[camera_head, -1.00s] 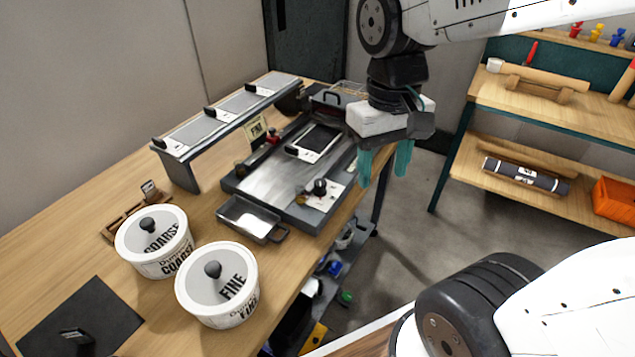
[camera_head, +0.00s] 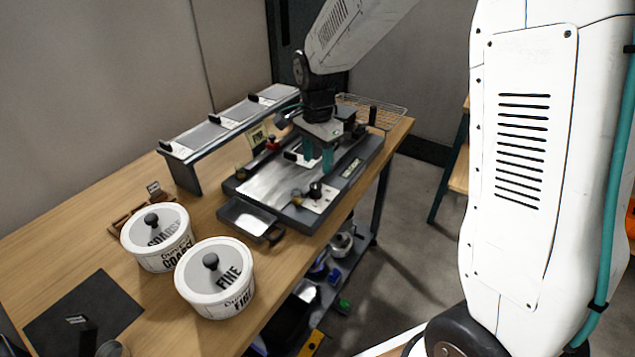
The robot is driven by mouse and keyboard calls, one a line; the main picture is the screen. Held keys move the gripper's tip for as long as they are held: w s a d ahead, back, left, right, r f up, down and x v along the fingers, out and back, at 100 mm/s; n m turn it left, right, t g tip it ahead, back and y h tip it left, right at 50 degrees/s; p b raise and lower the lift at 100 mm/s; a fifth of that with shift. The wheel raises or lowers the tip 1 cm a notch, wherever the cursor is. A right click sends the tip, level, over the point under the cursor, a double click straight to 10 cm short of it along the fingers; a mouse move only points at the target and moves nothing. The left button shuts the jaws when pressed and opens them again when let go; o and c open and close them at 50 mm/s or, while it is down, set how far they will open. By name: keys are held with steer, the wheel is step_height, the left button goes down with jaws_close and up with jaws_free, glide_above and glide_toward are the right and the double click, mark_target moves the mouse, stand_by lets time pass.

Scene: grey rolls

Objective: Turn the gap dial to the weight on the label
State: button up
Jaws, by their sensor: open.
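My gripper (camera_head: 317,156) is open, its two teal fingers pointing down over the grey machine (camera_head: 258,186) on the bench. A black knob (camera_head: 316,189), which looks like the gap dial, stands on a pale plate at the machine's front right corner. The fingertips are apart from it, appearing a little behind and above it. Its scale marks are too small to read. A small label card (camera_head: 257,136) stands behind the machine; it read FINE earlier and is partly hidden now. I cannot read any weight on it.
Two lidded tubs, COARSE (camera_head: 158,240) and FINE (camera_head: 217,281), stand at the front left. A metal tray (camera_head: 247,216) sits at the machine's front. A raised shelf (camera_head: 225,125) runs behind it, and a wire rack (camera_head: 385,112) lies at the bench's far right.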

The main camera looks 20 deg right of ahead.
mark_target(316, 185)
steer(key=f, duration=0.7)
steer(key=shift+a+f, duration=0.2)
steer(key=shift+f, duration=0.05)
steer(key=c, duration=1)
